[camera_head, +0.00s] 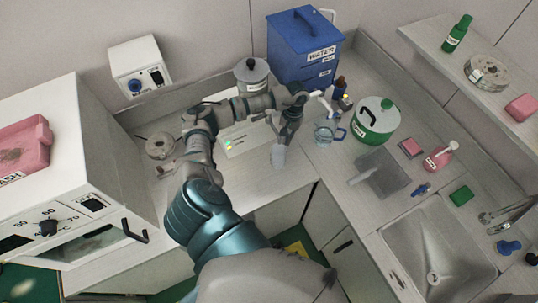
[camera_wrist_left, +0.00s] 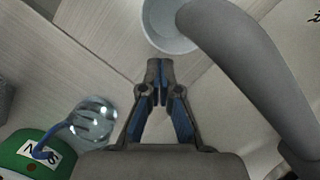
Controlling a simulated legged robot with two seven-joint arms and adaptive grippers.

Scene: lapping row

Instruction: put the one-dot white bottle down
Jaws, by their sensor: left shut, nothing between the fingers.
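My left gripper (camera_head: 284,141) is over the back counter, and its fingers are shut with nothing between them in the left wrist view (camera_wrist_left: 160,72). A whitish open cup (camera_head: 279,156) stands just below the fingertips in the head view. It also shows as a round vessel (camera_wrist_left: 168,22) beyond the fingertips in the left wrist view, apart from them. I cannot make out a white bottle with one dot in either view. My right gripper is not in view.
A clear mug with a blue handle (camera_head: 326,133) and a green pot (camera_head: 376,121) stand to the right. A blue WATER box (camera_head: 305,48) and a lidded metal pot (camera_head: 252,73) are behind. A sink (camera_head: 438,254) is at the lower right. Counter left of the cup is partly clear.

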